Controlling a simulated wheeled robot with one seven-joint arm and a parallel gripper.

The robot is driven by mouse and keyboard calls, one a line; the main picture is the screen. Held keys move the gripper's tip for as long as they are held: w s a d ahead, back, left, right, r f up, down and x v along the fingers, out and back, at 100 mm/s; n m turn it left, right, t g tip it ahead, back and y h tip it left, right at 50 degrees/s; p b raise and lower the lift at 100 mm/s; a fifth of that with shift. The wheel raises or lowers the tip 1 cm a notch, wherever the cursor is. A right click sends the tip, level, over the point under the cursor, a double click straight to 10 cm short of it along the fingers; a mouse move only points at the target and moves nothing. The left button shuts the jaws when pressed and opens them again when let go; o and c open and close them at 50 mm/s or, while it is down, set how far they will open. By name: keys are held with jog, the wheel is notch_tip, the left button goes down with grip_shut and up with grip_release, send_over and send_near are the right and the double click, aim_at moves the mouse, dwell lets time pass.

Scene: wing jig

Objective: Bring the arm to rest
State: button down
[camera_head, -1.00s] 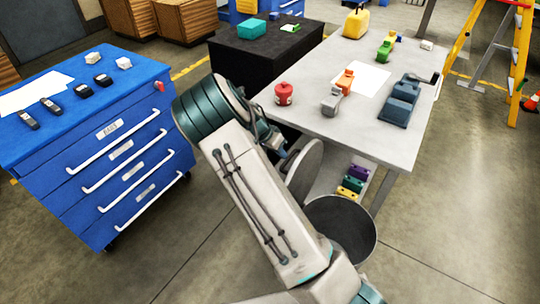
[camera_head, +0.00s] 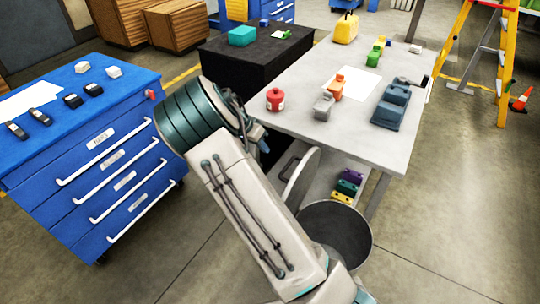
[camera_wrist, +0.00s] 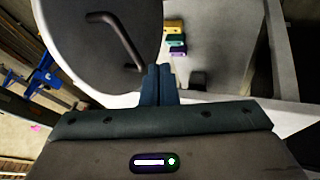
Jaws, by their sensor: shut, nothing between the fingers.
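My gripper (camera_wrist: 159,85) shows in the wrist view with its two dark blue fingers together and nothing between them. In that view its tips lie in front of a grey round lid (camera_wrist: 100,40) with a dark bar handle. In the head view my arm is folded in front of the camera, between the blue drawer cabinet and the grey table. The gripper is mostly hidden behind my arm there; a small blue-grey part shows near the table's left edge.
The grey table (camera_head: 375,140) holds a red canister (camera_head: 275,99), a blue vise (camera_head: 395,103) and small parts. Under it are a grey bin (camera_head: 338,232), the lid (camera_head: 301,180) and coloured blocks (camera_head: 346,185). The blue drawer cabinet (camera_head: 110,170) stands left.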

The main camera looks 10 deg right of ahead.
jog(key=d+v, duration=0.1)
jog(key=v, duration=0.5)
jog(key=s+r+n+t+y, duration=0.1)
jog(key=s+r+n+y, duration=0.1)
jog(key=s, duration=0.8)
jog(key=s+d+r+n+t+y, duration=0.1)
jog(key=s+r+n, duration=0.4)
jog(key=s, duration=0.6)
jog(key=s+d+r+n+t+y, duration=0.1)
jog(key=s+r+n+y, duration=0.2)
jog(key=s, duration=0.8)
jog(key=shift+r+n, duration=0.3)
jog(key=shift+r, duration=0.1)
jog(key=shift+s, duration=0.1)
